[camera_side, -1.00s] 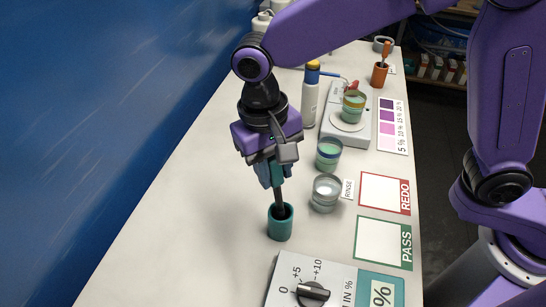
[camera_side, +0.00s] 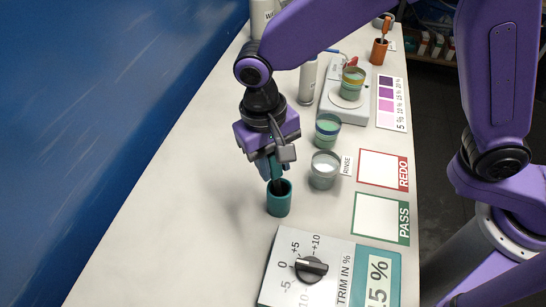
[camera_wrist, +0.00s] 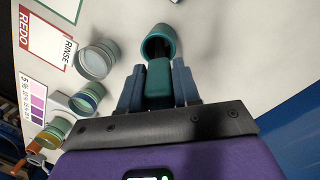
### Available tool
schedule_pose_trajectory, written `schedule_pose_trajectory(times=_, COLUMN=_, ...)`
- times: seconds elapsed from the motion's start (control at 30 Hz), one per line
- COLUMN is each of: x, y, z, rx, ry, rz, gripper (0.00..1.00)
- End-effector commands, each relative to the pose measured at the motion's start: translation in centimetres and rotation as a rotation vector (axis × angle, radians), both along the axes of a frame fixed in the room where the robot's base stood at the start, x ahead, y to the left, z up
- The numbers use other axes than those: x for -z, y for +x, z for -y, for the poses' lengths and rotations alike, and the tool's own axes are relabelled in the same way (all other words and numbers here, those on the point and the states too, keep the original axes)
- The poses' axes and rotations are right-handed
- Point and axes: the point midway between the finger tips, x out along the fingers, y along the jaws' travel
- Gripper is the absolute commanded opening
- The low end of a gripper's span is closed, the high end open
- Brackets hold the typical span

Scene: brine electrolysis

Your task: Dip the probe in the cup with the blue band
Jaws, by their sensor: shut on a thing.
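My gripper (camera_side: 275,170) is shut on the teal handle of the probe (camera_wrist: 158,78), above the teal holder (camera_side: 279,200). The probe's dark shaft goes down into the holder, which hides its tip; only a short length shows above the rim. The wrist view shows the handle between both fingers and the holder (camera_wrist: 159,40) just beyond. The cup with the blue band (camera_side: 327,131) holds greenish liquid and stands behind and right of the holder, past the rinse cup. It also shows in the wrist view (camera_wrist: 88,99).
The clear rinse cup (camera_side: 323,171) stands between holder and blue-band cup. A yellow-banded cup (camera_side: 352,84) sits on a scale (camera_side: 336,105), beside a bottle (camera_side: 307,82). A trim dial box (camera_side: 330,268) is in front. REDO (camera_side: 383,169) and PASS (camera_side: 381,217) squares are empty.

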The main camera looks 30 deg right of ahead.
Motion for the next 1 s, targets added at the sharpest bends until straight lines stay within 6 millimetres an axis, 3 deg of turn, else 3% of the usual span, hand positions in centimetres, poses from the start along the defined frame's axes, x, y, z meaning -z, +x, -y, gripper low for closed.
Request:
schedule_pose_trajectory(times=0.13, x=0.0, y=0.0, z=0.0, rx=0.0, ry=0.0, rz=0.0, gripper=0.01)
schedule_pose_trajectory(times=0.17, x=0.0, y=0.0, z=0.0, rx=0.0, ry=0.0, rz=0.0, gripper=0.35)
schedule_pose_trajectory(times=0.23, x=0.0, y=0.0, z=0.0, rx=0.0, ry=0.0, rz=0.0, gripper=0.58)
schedule_pose_trajectory(times=0.27, x=0.0, y=0.0, z=0.0, rx=0.0, ry=0.0, rz=0.0, gripper=0.62)
schedule_pose_trajectory(times=0.67, x=-0.7, y=0.1, z=-0.1, rx=0.0, ry=0.002, rz=0.002, gripper=0.62)
schedule_pose_trajectory(times=1.0, x=-6.9, y=0.7, z=-0.7, rx=0.0, ry=0.004, rz=0.004, gripper=0.62)
